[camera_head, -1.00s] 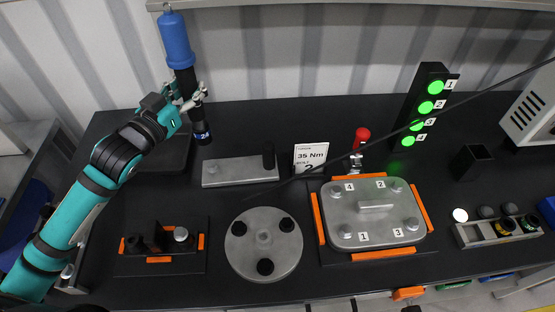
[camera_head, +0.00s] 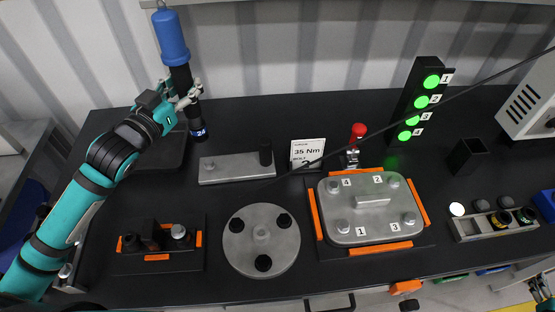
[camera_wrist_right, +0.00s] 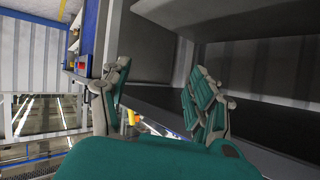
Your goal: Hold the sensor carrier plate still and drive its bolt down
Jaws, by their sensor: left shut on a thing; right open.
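My left gripper (camera_head: 183,98) is shut on the black lower body of an upright blue-and-black driver (camera_head: 172,40), at the back left of the bench. The driver's lower end is marked 24. At the front left, a low dark fixture (camera_head: 130,262) with orange edge pieces holds a dark block and a silver bolt head (camera_head: 179,232); this looks like the sensor carrier plate, but I cannot be certain. The driver is well behind it, apart from it. My right gripper (camera_wrist_right: 160,97) is open and empty in the right wrist view; part of it shows at the head view's lower right corner.
A round grey disc (camera_head: 262,232), a numbered cover plate (camera_head: 345,205) in an orange-edged fixture, and a red-handled clamp (camera_head: 357,132) stand mid-bench. Green lamps (camera_head: 420,102) are lit.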

